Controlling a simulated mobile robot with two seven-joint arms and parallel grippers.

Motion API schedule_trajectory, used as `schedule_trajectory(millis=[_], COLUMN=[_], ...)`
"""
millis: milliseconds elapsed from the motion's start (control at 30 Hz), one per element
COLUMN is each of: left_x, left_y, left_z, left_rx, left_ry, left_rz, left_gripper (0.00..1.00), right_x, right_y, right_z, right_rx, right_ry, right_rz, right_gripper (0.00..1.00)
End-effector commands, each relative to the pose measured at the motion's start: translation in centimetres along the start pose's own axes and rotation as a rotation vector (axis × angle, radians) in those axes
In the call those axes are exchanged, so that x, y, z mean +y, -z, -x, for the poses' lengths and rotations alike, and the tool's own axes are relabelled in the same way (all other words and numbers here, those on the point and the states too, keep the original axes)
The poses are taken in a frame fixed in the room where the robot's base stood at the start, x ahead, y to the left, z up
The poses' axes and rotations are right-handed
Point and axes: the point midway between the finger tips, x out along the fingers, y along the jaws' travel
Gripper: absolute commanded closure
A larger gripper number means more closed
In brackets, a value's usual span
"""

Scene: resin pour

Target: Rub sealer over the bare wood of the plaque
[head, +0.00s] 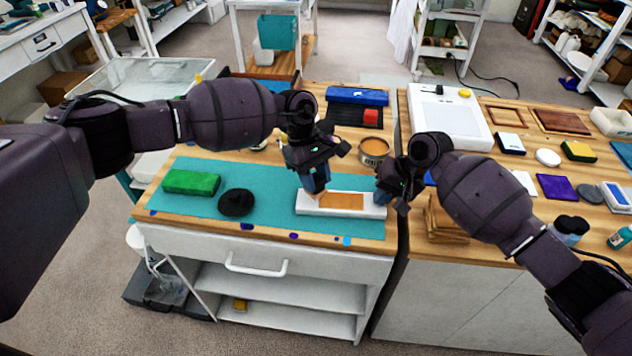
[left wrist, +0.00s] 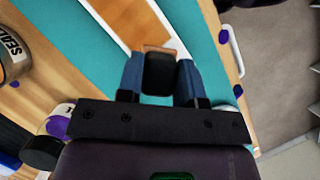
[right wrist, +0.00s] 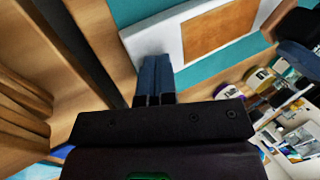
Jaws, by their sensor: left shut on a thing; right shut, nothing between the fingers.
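The plaque (head: 372,211) lies on the teal mat (head: 270,225), with white ends and edges around an orange-brown wood panel (head: 342,201). My left gripper (head: 316,188) is shut on a small dark block with a brown edge (left wrist: 158,48), over the plaque's left end. The fingers partly hide the block; contact with the wood is unclear. My right gripper (right wrist: 153,98) is shut and empty at the plaque's white right end; whether it touches is unclear. The open sealer can (head: 374,147) stands behind the plaque; its label partly shows in the left wrist view (left wrist: 12,60).
A green block (head: 191,182) and a black round object (head: 236,202) lie on the mat's left. Stacked wooden pieces (head: 445,222) stand right of my right gripper.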

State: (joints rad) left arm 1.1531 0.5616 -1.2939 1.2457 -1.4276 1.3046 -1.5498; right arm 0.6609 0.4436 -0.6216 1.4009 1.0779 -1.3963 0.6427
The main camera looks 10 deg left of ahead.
Motion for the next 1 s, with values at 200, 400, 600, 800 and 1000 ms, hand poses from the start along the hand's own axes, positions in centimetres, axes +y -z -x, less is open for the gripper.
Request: schedule_trajectory(millis=[200, 400, 600, 800, 1000], left_x=[0.1, 0.1, 0.1, 0.1, 0.1], left_y=[-0.7, -1.3, -1.6, -1.6, -1.8], left_z=[1.8, 3.1, 3.6, 3.6, 4.2], left_rx=[0.001, 0.001, 0.0, 0.0, 0.003], left_ry=[-0.003, -0.002, -0.002, -0.002, -0.005], left_rz=[-0.001, -0.001, -0.001, -0.001, -0.002], left_gripper=[0.85, 0.85, 0.85, 0.85, 0.85], right_x=[0.1, 0.0, 0.0, 0.0, -0.2], right_y=[0.0, -0.1, -0.1, -0.1, 0.0], right_z=[-0.1, -0.1, -0.1, -0.1, 0.3], right_rx=[-0.001, -0.001, -0.001, -0.002, 0.0], right_ry=[-0.001, -0.001, -0.001, -0.001, -0.001], right_rz=[-0.001, -0.001, -0.001, -0.001, 0.0], right_gripper=[1.0, 1.0, 1.0, 1.0, 1.0])
